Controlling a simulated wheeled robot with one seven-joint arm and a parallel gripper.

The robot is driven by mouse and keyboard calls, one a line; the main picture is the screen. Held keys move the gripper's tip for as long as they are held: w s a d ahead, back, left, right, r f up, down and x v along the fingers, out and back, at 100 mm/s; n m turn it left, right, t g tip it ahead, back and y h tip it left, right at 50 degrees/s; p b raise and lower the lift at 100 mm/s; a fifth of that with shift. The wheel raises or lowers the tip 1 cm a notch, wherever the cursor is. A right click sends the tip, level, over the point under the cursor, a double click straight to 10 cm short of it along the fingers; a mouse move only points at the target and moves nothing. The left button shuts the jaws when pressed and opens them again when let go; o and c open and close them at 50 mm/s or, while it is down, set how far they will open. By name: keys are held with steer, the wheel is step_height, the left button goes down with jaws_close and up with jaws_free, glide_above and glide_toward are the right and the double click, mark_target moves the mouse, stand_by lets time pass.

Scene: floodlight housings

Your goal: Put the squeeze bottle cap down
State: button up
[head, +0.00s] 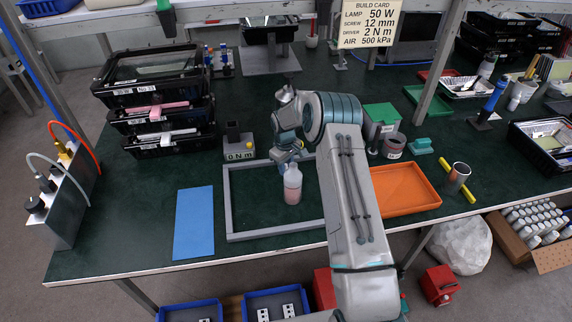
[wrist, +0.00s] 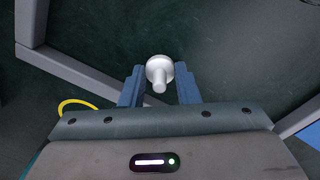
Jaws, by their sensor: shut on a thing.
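A white squeeze bottle cap (wrist: 157,72) with a short nozzle is between the two blue fingers of my gripper (wrist: 160,85) in the wrist view. My gripper is shut on it, with the nozzle pointing back toward the wrist camera. In the head view my gripper (head: 284,164) is low over the table, inside the grey frame, and the cap cannot be made out. A translucent squeeze bottle (head: 292,187) with pinkish contents stands upright right beside the fingers. I cannot tell whether the cap touches the bottle.
The grey frame (head: 229,205) borders this patch of the green table. A blue mat (head: 194,222) lies to its left and an orange tray (head: 404,190) to its right. Stacked black bins (head: 150,95) and a 0 N m block (head: 238,145) stand behind. Bare tabletop shows inside the frame.

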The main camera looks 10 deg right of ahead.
steer(key=shift+f, duration=0.15)
steer(key=o, duration=0.9)
steer(key=shift+o, duration=0.2)
